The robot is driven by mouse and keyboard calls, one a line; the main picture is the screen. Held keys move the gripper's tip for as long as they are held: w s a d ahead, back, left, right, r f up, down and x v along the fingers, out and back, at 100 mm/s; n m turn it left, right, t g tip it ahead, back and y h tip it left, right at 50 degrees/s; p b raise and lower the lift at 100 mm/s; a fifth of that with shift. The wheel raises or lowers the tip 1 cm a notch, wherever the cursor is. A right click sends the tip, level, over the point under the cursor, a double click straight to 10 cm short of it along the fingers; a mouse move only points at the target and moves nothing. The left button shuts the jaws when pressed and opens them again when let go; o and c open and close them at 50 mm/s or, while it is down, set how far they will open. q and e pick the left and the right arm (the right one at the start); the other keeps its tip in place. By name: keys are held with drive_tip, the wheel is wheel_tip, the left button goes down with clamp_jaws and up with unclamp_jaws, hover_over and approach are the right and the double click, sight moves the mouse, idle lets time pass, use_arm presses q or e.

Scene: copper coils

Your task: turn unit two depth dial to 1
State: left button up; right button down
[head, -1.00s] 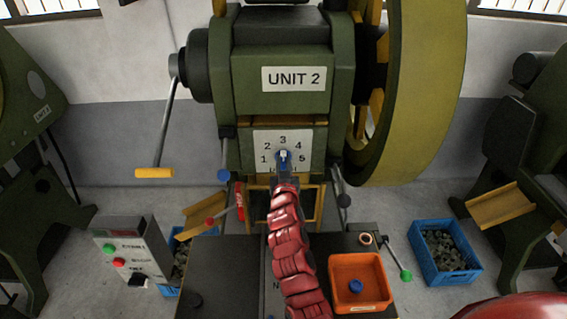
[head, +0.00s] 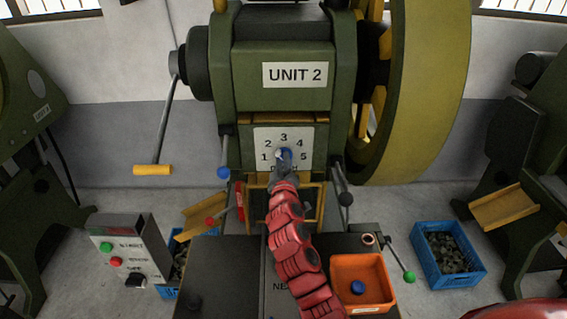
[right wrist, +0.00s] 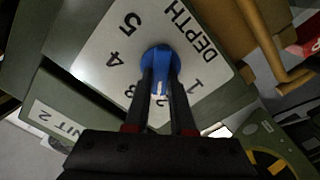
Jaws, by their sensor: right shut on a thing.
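The depth dial is a blue knob (head: 287,154) on a white plate (head: 262,135) marked 1 to 5, below the UNIT 2 label. My right gripper (head: 284,164) reaches up to it from below. In the right wrist view, the two dark fingers (right wrist: 161,80) are shut on the blue knob (right wrist: 160,58), one on each side. The knob's white mark points at about the 2, which partly shows between the fingers. The 1 is just to the right of the fingers in that view. My left gripper is not in view.
A yellow-handled crank (head: 154,170) hangs left of the dial, and a large flywheel (head: 430,90) stands to its right. Levers with ball knobs flank the plate. Below are an orange bin (head: 345,262), a button box (head: 133,247) and a blue crate (head: 478,272).

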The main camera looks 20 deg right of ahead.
drive_tip(key=n, duration=0.5)
drive_tip(key=shift+a+f+n, duration=0.15)
drive_tip(key=shift+a+n, duration=0.05)
drive_tip(key=shift+n, duration=0.2)
drive_tip(key=shift+f+n+p, duration=0.2)
drive_tip(key=shift+n+p, duration=0.35)
drive_tip(key=shift+n, duration=2.45)
drive_tip(key=c, duration=0.8)
unclamp_jaws()
drive_tip(key=shift+o, duration=0.2)
drive_tip(key=b+v, duration=0.4)
drive_tip(key=v, duration=1.3)
